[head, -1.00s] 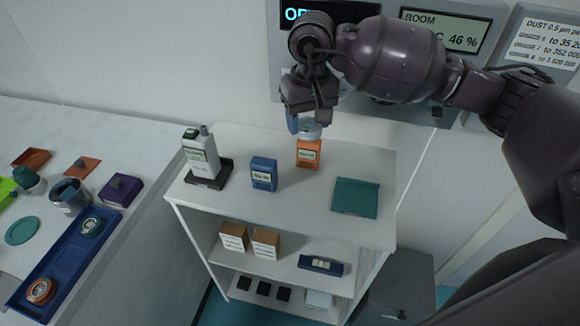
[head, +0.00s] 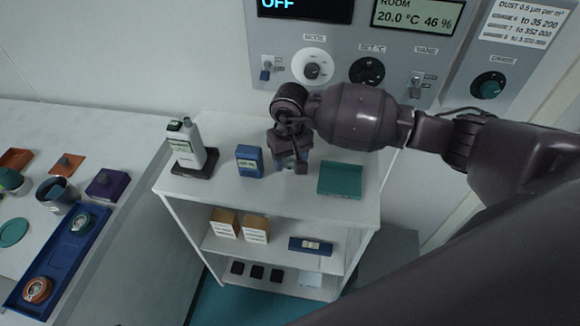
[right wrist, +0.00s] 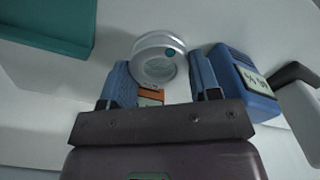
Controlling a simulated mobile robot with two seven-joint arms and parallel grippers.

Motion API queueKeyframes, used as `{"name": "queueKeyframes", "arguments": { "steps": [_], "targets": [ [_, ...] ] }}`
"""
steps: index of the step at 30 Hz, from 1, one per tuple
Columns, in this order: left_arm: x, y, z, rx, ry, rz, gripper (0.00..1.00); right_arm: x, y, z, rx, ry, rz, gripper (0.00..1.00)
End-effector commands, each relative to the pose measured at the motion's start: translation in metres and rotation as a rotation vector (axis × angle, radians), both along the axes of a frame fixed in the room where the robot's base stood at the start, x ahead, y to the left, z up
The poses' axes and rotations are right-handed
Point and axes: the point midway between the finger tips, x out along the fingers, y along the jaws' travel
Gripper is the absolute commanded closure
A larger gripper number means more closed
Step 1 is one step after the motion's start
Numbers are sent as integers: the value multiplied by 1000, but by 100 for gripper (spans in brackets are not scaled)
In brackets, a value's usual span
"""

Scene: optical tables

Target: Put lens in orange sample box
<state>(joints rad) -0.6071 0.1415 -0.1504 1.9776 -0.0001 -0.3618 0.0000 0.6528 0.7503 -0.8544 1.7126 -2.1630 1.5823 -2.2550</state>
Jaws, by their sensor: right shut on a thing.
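My right gripper (head: 290,166) points down over the top of the white shelf unit, between the blue box and the teal box. A small part of the orange sample box (right wrist: 150,97) shows between the fingers, close to the lens. I cannot tell whether the lens touches the box. In the head view the gripper hides the orange box. My left gripper is not in view.
A blue box (head: 249,161) stands left of the gripper, and a teal flat box (head: 340,180) lies to its right. A white handheld instrument (head: 188,145) stands further left. A control panel (head: 385,40) is on the wall behind. A blue tray (head: 62,250) lies on the left table.

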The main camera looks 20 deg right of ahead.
Motion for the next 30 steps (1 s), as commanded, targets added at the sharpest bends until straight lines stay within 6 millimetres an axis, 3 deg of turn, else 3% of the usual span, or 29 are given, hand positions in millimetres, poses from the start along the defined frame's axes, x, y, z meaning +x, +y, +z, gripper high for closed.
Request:
{"name": "queueKeyframes", "arguments": {
  "steps": [9, 22, 23, 27, 30],
  "targets": [
    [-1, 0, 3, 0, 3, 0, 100, 0, 1, -37, 1, 2, 0, 68],
    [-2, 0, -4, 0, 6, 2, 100, 0, 0, -45, 0, -1, 1, 68],
    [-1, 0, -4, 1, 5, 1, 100, 0, 0, -45, 0, -1, 1, 42],
    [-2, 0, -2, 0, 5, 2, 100, 0, 0, -43, 0, 0, 1, 20],
    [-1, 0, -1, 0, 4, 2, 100, 0, 0, -43, 0, 0, 1, 18]
  ]
}}
